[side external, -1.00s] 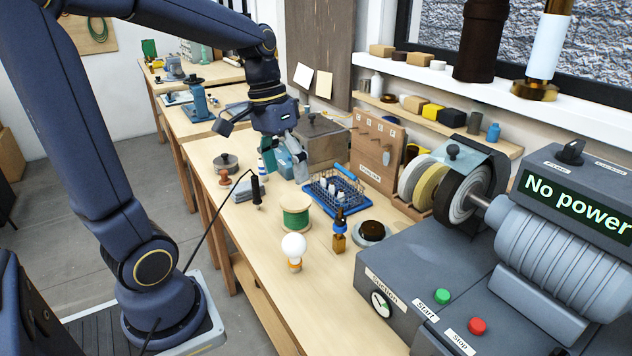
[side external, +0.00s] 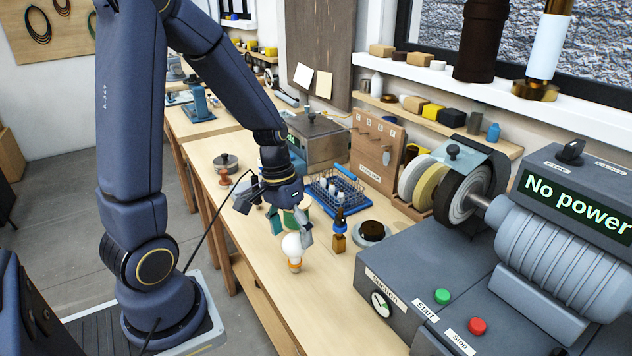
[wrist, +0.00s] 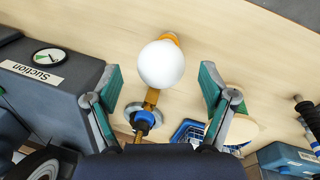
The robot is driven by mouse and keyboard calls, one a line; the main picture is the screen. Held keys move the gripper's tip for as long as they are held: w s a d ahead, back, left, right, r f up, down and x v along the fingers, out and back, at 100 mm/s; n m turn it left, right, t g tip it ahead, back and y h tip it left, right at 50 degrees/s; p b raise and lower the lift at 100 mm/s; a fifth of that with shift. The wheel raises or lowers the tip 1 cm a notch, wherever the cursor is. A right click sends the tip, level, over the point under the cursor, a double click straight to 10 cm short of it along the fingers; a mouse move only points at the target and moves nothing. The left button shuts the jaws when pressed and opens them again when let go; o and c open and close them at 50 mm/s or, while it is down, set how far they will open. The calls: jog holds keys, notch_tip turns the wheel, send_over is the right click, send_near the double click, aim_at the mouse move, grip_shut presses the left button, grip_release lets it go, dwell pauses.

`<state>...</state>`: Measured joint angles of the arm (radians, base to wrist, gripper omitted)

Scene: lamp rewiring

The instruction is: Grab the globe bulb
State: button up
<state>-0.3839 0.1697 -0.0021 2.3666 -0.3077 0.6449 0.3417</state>
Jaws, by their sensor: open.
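The globe bulb (side external: 292,247) stands on the wooden bench, with a round white globe and an orange-yellow base. In the wrist view the bulb (wrist: 161,65) lies ahead of my gripper, near the middle between the two fingers and a little beyond their tips. My gripper (wrist: 160,82) is open and empty, with green-padded fingers spread on either side. In the side view my gripper (side external: 292,233) is just above and behind the bulb, and its fingers overlap the globe's edge. I cannot tell whether they touch it.
An amber bottle with a blue collar (side external: 339,238) stands close to the right of the bulb. A blue wire basket (side external: 345,187) and a green spool (side external: 277,224), partly hidden by my gripper, are behind. The grey machine (side external: 400,285) borders the right. Bench in front is clear.

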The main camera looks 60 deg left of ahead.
jog(key=shift+d+f, duration=0.15)
jog(key=shift+f, duration=0.65)
jog(key=shift+d+f, duration=0.1)
jog(key=shift+f, duration=0.65)
jog(key=shift+c, duration=0.5)
jog(key=c, duration=1.1)
jog(key=shift+o, duration=0.2)
jog(key=shift+r, duration=0.15)
